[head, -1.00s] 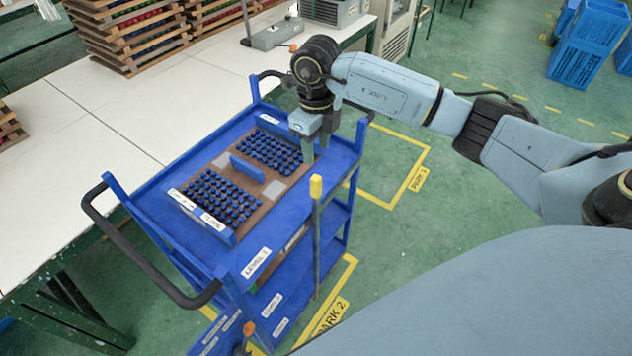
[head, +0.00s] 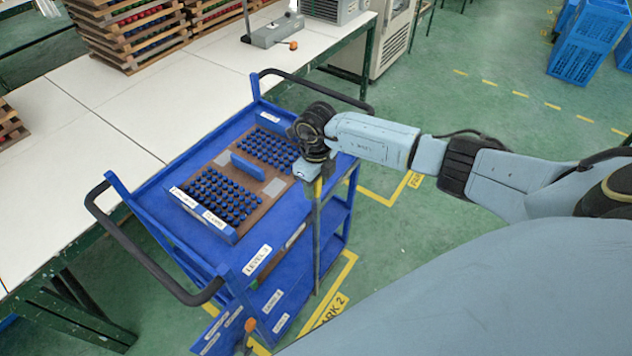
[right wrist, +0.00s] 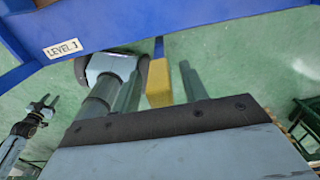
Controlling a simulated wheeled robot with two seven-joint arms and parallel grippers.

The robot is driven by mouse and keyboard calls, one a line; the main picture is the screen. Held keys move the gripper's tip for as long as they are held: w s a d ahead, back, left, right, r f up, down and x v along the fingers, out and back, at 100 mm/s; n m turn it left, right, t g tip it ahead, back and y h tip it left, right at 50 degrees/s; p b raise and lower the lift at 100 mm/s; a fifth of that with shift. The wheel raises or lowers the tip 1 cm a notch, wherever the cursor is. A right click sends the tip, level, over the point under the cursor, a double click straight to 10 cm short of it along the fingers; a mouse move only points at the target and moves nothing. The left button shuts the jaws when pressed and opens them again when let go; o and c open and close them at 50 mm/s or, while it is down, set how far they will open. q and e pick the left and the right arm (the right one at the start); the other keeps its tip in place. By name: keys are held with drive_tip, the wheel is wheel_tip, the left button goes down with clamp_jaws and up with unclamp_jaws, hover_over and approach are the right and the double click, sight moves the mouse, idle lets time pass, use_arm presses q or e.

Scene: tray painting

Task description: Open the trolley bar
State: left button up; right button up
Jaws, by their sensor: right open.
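The trolley bar (head: 317,235) is a slim grey upright with a yellow top, standing at the near right side of the blue trolley (head: 190,275). My right gripper (head: 314,180) is open and pointed down at the bar's top. In the right wrist view, the yellow top (right wrist: 159,82) shows between the two spread fingers (right wrist: 174,78); I cannot tell whether they touch it. My left gripper is out of the head view; in the right wrist view, what looks like it (right wrist: 42,108) shows at the left with fingers apart.
A brown tray (head: 252,212) with several blue pegs lies on the trolley's top shelf. A black handle (head: 135,255) juts from the left end, another (head: 315,78) from the far end. A white table (head: 85,160) stands along the left. Green floor is open at right.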

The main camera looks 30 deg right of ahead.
clamp_jaws()
